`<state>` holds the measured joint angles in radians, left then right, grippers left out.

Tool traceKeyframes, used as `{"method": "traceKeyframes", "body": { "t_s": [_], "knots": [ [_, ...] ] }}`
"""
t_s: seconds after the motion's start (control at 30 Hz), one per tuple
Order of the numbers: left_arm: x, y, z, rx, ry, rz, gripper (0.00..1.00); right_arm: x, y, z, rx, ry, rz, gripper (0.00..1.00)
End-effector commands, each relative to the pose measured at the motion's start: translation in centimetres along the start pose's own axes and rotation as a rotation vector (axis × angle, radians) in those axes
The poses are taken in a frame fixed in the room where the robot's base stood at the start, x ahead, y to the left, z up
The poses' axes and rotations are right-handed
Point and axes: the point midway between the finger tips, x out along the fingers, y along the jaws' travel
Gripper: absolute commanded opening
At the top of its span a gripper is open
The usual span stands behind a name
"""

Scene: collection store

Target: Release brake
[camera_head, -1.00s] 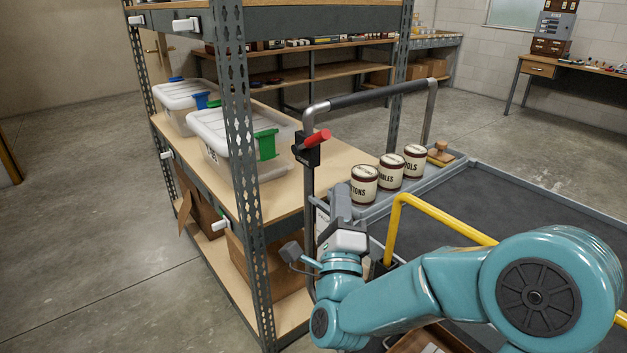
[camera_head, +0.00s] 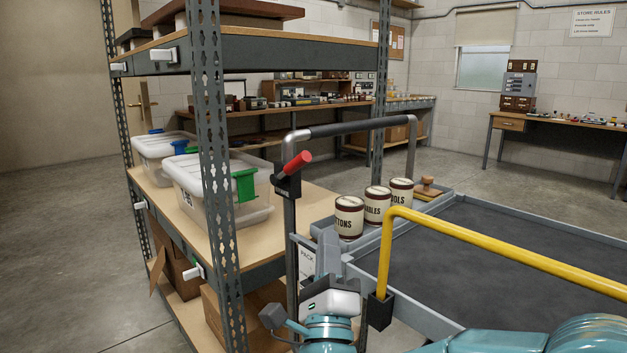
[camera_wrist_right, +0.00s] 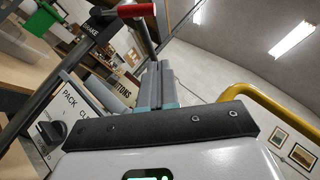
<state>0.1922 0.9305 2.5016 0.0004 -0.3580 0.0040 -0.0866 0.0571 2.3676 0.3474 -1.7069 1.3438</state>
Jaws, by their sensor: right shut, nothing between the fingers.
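The brake is a black box (camera_head: 288,187) with a red-handled lever (camera_head: 297,162), fixed on the grey upright of the trolley's push handle. The red grip slants up to the right. In the right wrist view the red grip (camera_wrist_right: 135,11) is at the top edge, with the box marked BRAKE (camera_wrist_right: 93,36) to its left. My right gripper (camera_head: 328,248) points up, below and to the right of the lever in the head view, apart from it. Its fingers (camera_wrist_right: 157,84) are shut with nothing between them. My left gripper is not in view.
The trolley's push bar (camera_head: 345,127) arches above. Several labelled tins (camera_head: 349,218) stand in the tray behind my gripper. A yellow rail (camera_head: 500,252) runs to the right. The shelf's perforated post (camera_head: 212,160) and lidded plastic boxes (camera_head: 200,178) are at the left.

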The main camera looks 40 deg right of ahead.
Motion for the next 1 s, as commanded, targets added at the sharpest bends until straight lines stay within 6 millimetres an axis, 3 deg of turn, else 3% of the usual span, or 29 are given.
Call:
{"method": "traceKeyframes", "body": {
  "t_s": [0.17, 0.6, 0.8, 1.0],
  "knots": [
    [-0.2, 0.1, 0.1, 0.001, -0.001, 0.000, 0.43, 1.8, 0.0, 0.0, 0.001, 0.002, -0.002, 0.00],
    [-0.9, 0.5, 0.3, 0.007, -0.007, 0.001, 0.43, 10.7, 0.1, 0.5, 0.002, -0.002, 0.000, 0.00],
    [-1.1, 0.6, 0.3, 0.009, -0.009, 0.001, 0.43, 12.4, 0.1, 2.4, 0.003, -0.001, 0.000, 0.00],
    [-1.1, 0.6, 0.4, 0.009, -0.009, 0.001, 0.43, 12.9, 0.1, 2.9, 0.000, -0.001, 0.002, 0.00]
  ]
}}
